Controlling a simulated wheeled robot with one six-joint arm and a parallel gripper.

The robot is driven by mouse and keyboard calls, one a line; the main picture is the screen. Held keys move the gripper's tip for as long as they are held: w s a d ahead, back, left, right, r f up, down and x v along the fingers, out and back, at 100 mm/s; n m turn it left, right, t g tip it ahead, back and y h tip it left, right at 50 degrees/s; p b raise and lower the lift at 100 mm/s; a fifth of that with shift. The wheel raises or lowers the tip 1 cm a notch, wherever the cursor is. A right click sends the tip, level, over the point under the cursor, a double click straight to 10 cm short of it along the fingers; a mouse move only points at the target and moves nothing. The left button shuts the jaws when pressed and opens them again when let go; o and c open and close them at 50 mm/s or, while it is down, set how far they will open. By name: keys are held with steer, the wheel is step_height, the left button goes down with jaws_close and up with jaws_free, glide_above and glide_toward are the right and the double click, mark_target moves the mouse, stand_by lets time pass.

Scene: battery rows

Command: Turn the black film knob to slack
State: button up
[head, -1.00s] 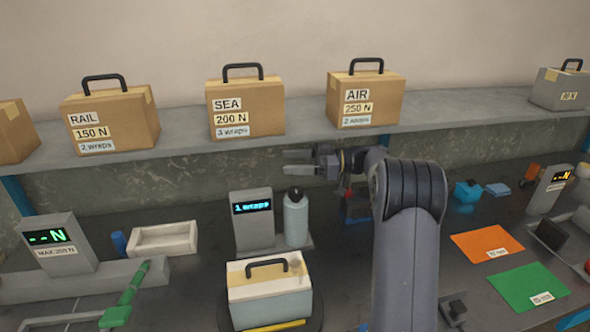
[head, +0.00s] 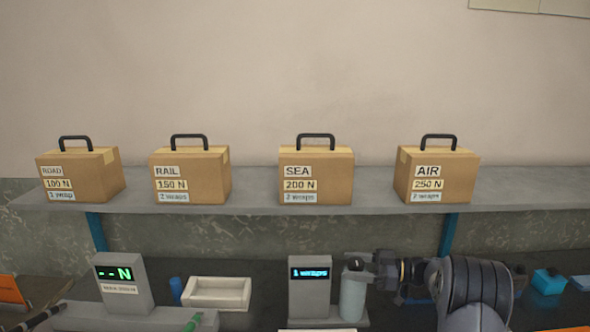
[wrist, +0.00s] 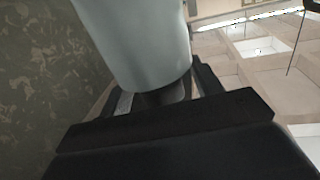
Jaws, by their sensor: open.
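The pale grey film cylinder (head: 352,297) stands upright beside the grey post with the "1 wraps" display (head: 311,273). Its black knob is on top, partly hidden by my gripper (head: 360,264) in the head view. My gripper reaches in from the right, level with the knob. The wrist view shows the cylinder (wrist: 135,40) from close up, seemingly upside down. There the dark knob (wrist: 165,96) appears between the open fingers of my gripper (wrist: 160,94). I cannot tell whether either finger touches it.
A shelf (head: 255,196) above the bench carries several labelled cartons with black handles. A white tray (head: 217,305) and a grey "--N" display (head: 123,285) stand to the left. A blue item (head: 548,281) lies to the right.

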mark_target(355, 261)
steer(key=shift+r, duration=0.1)
stand_by(0.5)
step_height(355, 261, up, 10)
steer(key=shift+r, duration=0.15)
step_height(355, 261, down, 11)
steer(key=shift+r, duration=0.2)
steer(key=shift+s+r+m+t+h+b, duration=0.15)
steer(key=shift+m+t+h+b, duration=0.2)
steer(key=shift+m+t, duration=0.65)
steer(key=m+t+h+b, duration=0.1)
steer(key=t, duration=0.1)
steer(key=m+t, duration=0.1)
steer(key=t, duration=0.1)
steer(key=shift+h+b, duration=0.35)
steer(key=m+t+h+b, duration=0.1)
steer(key=t, duration=0.1)
steer(key=m+t+h+b, duration=0.2)
steer(key=shift+f+m, duration=0.2)
steer(key=shift+m, duration=0.1)
steer(key=m+t+h+b, duration=0.3)
steer(key=h+b, duration=0.1)
steer(key=b, duration=0.1)
steer(key=shift+h+b, duration=0.3)
steer(key=shift+b, duration=0.05)
steer(key=shift+m+t+h+b, duration=0.3)
steer(key=shift+m+h+b, duration=0.5)
steer(key=shift+b, duration=0.45)
